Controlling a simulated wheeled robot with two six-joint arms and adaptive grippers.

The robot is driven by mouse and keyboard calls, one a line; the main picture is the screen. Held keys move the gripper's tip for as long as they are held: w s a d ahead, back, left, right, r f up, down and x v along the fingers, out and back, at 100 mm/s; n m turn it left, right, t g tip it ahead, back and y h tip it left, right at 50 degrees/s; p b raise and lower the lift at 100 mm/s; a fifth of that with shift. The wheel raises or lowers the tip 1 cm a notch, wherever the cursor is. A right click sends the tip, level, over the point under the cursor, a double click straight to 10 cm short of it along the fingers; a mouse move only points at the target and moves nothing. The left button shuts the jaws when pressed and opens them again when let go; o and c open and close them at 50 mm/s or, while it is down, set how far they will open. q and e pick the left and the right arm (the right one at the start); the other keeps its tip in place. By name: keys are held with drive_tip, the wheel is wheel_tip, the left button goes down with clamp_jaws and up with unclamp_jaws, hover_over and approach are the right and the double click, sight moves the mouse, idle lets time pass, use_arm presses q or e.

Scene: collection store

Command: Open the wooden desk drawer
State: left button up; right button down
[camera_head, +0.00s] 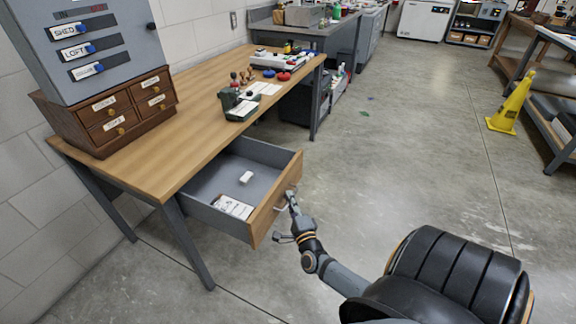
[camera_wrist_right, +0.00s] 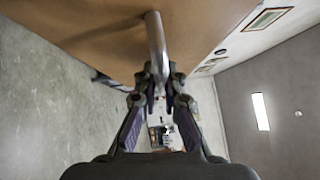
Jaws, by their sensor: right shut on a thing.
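The desk drawer (camera_head: 272,213) stands pulled out from under the wooden desk (camera_head: 180,128). Its front is wood and its inside is grey. A small white block (camera_head: 246,177) and a printed white card or paper (camera_head: 234,207) lie inside. My right gripper (camera_head: 291,200) is at the outer face of the drawer front, shut on the metal bar handle. In the right wrist view the handle (camera_wrist_right: 156,45) runs down between the fingers of my right gripper (camera_wrist_right: 160,88), below the wooden drawer front (camera_wrist_right: 90,35). My left gripper is not in view.
A brown cabinet of small drawers (camera_head: 118,112) carries a grey labelled box (camera_head: 85,45) on the desk. A dark device (camera_head: 238,103) and several small items stand farther along. The floor beyond is open, with a yellow cone (camera_head: 510,105).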

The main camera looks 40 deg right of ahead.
drive_tip(key=c, duration=1.7)
unclamp_jaws()
drive_tip(key=v, duration=1.2)
drive_tip(key=shift+f, duration=0.1)
drive_tip(key=shift+f, duration=0.1)
